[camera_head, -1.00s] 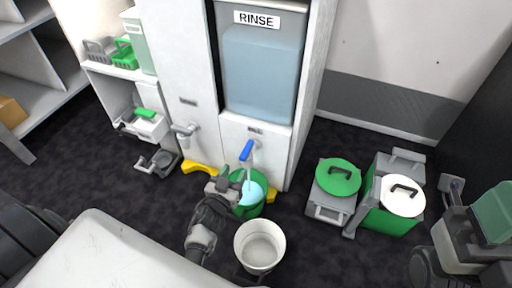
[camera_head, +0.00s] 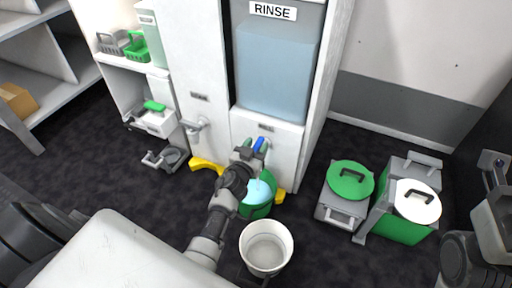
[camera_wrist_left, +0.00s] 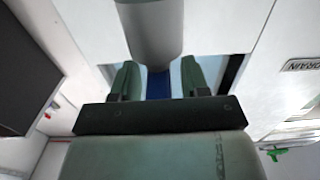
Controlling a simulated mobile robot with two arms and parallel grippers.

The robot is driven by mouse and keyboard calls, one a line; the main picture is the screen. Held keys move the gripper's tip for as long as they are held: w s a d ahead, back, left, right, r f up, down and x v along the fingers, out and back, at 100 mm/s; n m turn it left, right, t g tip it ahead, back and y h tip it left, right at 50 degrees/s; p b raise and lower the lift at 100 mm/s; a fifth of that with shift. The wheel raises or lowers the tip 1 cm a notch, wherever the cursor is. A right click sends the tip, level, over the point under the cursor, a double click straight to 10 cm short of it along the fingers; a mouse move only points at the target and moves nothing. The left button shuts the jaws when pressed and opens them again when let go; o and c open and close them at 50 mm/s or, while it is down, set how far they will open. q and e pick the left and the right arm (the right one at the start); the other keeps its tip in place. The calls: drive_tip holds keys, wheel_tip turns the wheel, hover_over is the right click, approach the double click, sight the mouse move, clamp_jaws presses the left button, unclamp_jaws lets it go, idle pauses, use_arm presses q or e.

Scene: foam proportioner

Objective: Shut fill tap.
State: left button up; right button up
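The fill tap with its blue lever (camera_head: 259,145) is on the white cabinet front, below the RINSE tank. My left gripper (camera_head: 254,149) is at the lever. In the left wrist view its two green fingers (camera_wrist_left: 159,80) are apart, with the blue lever (camera_wrist_left: 158,86) between them and small gaps on both sides. The grey tap body (camera_wrist_left: 152,30) lies just beyond. A green bucket (camera_head: 257,209) with pale blue liquid stands below the tap. My gripper hides the spout and any stream. Only parts of my right arm show at the right edge; its fingers do not.
A grey tap (camera_head: 195,129) is on the panel to the left. A white bucket (camera_head: 266,250) stands in front of the green one. Green-lidded (camera_head: 349,178) and white-lidded (camera_head: 417,203) containers stand right. A yellow foot (camera_head: 207,164) sticks out at the cabinet's base.

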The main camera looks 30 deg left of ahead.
use_arm(q)
clamp_jaws()
drive_tip(key=shift+r, duration=0.1)
